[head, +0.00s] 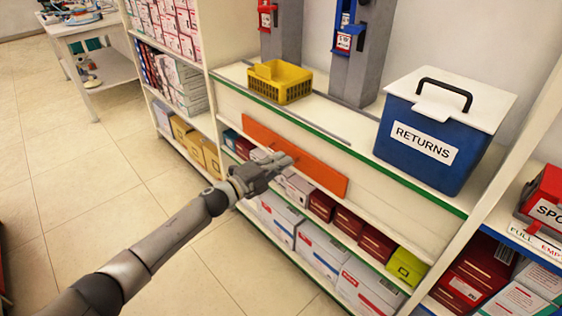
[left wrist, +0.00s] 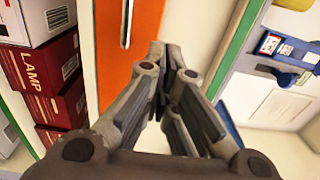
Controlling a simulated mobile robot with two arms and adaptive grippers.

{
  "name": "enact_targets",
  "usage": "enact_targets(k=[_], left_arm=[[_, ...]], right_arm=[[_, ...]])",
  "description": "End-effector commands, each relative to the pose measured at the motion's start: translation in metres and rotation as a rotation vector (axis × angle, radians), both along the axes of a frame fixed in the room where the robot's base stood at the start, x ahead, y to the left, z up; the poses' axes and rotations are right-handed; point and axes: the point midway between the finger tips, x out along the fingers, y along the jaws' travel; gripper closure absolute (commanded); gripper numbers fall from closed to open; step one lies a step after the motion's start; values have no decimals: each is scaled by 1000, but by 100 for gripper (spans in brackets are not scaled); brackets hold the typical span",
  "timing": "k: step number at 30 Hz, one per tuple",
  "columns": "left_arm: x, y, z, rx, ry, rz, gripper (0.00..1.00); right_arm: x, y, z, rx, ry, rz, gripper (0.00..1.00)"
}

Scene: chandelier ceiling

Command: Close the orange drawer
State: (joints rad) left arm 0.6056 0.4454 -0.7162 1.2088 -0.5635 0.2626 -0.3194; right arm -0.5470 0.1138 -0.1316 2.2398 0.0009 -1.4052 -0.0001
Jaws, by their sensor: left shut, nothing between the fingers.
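The orange drawer (head: 322,174) has a long flat front under the green-edged counter of the white shelf unit. In the head view I see no drawer sides or open inside, and I cannot tell whether a small gap is left. My right gripper is not in view.
A yellow basket (head: 280,82) and a blue returns box (head: 425,140) stand on the counter. Boxes, including dark red ones (head: 376,243), fill the shelves below the drawer. A white side table (head: 105,70) stands far left.

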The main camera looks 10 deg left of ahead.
Motion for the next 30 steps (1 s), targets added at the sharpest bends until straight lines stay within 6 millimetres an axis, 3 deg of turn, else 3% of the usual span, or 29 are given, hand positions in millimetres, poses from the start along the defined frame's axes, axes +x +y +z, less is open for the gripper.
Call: enact_targets(k=[12, 24, 30], left_arm=[[-60, 46, -2, 2, 4, 0, 100], [-73, 55, -4, -11, 12, 9, 100], [-85, 56, -32, -170, 164, 171, 100]], right_arm=[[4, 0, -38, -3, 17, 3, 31], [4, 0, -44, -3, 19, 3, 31], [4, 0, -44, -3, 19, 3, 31]])
